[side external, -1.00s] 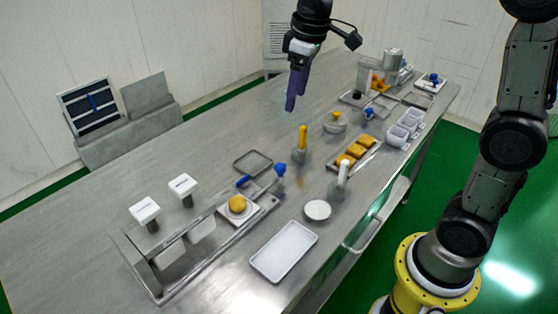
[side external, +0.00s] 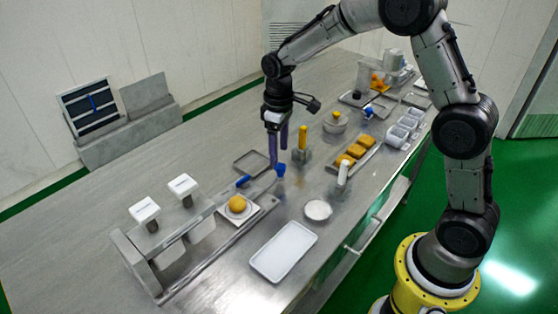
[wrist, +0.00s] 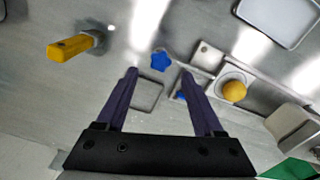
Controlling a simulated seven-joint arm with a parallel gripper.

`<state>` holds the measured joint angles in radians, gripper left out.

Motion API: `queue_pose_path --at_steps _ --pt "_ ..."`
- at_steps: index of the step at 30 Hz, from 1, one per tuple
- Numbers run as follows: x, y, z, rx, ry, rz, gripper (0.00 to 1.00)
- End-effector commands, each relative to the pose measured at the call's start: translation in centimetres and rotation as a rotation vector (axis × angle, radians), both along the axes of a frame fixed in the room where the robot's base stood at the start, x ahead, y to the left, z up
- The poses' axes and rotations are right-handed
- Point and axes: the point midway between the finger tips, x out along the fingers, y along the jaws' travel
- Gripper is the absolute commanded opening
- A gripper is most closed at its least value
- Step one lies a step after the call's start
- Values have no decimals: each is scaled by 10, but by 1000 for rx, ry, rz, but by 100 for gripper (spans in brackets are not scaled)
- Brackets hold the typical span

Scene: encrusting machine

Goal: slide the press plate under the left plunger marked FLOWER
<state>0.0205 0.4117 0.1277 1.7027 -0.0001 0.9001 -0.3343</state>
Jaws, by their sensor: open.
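The press plate (side external: 251,211) is a pale square on the metal rail, with a round yellow ball (side external: 237,203) on it. The plate also shows at the right in the wrist view (wrist: 247,79). Two white-topped plungers stand left of it, the left one (side external: 144,211) and the right one (side external: 183,186); their markings are too small to read. My gripper (side external: 277,159) points down, open and empty, right of and behind the plate. A blue star-shaped knob (wrist: 160,61) appears just beyond and between its fingertips (wrist: 159,75); contact cannot be told.
A yellow-handled tool (side external: 302,138) stands right of my gripper. A wire frame (side external: 252,162) and a blue item (side external: 243,181) lie left of it. A white tray (side external: 284,251) and round dish (side external: 318,210) are in front.

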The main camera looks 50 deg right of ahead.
Motion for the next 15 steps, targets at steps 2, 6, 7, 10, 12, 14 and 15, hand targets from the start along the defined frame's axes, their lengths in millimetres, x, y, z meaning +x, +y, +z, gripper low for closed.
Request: queue_pose_path --at_steps 2,6,7,10,12,14,15 --pt "-1 0 -15 0 3 0 69" --pt "0 0 -32 0 2 0 69" --pt "0 0 -35 0 1 0 69" --pt "0 0 -41 0 1 0 69" --pt "0 0 -43 0 0 0 69" --pt "0 0 -44 0 0 0 69" --pt "0 0 -44 0 0 0 69"
